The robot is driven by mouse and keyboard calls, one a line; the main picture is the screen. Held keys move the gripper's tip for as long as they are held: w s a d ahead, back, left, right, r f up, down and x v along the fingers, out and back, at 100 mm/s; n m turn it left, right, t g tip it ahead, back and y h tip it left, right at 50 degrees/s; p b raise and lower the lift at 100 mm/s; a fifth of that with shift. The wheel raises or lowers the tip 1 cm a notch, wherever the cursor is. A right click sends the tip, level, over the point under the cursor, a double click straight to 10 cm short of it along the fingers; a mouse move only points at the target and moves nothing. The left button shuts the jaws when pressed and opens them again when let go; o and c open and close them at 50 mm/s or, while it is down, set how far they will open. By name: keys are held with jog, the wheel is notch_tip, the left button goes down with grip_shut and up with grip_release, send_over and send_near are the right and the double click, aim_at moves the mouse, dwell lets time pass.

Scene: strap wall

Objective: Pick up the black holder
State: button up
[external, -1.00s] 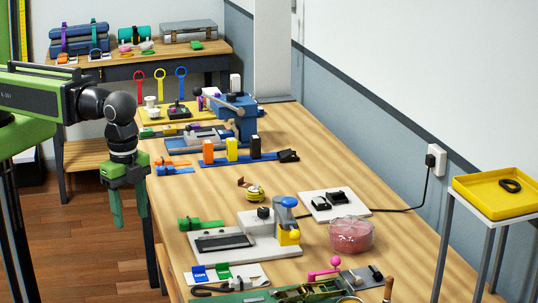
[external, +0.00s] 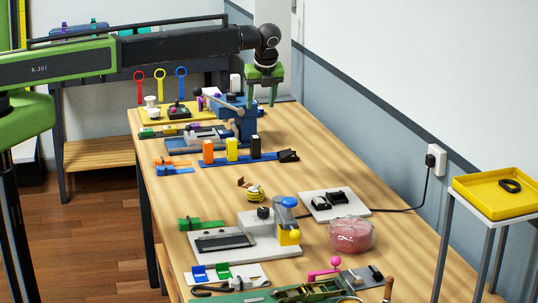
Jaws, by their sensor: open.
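The black holder (external: 255,146) looks like a small upright black block. It stands on a blue strip (external: 222,162) on the wooden table, at the right of a yellow block (external: 232,149) and an orange block (external: 208,151). My gripper (external: 261,98) is green, with its fingers pointing down and apart. It is empty and appears above and a little right of the black holder in the picture, near the blue press. Its exact depth over the table is hard to tell.
A blue press (external: 238,122) stands behind the blocks. A black piece (external: 288,156) lies at the strip's right end. A white board with black items (external: 334,204) and a pink bowl (external: 351,235) are nearer. The table's right side is mostly clear.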

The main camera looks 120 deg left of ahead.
jog(key=s, duration=0.1)
jog(key=b, duration=1.1)
send_near(256, 137)
jog(key=x, duration=0.4)
jog(key=d+x, duration=0.1)
jog(key=shift+s+a+f, duration=0.15)
jog(key=shift+s+f, duration=0.1)
jog(key=shift+f, duration=0.25)
jog(key=shift+a+f+b, duration=0.1)
jog(key=shift+f+b, duration=0.05)
jog(key=shift+b, duration=0.15)
jog(key=b+x, duration=0.4)
jog(key=x, duration=0.1)
jog(key=shift+a+b, duration=0.35)
jog(key=shift+a, duration=0.05)
jog(key=shift+r, duration=0.2)
grip_shut()
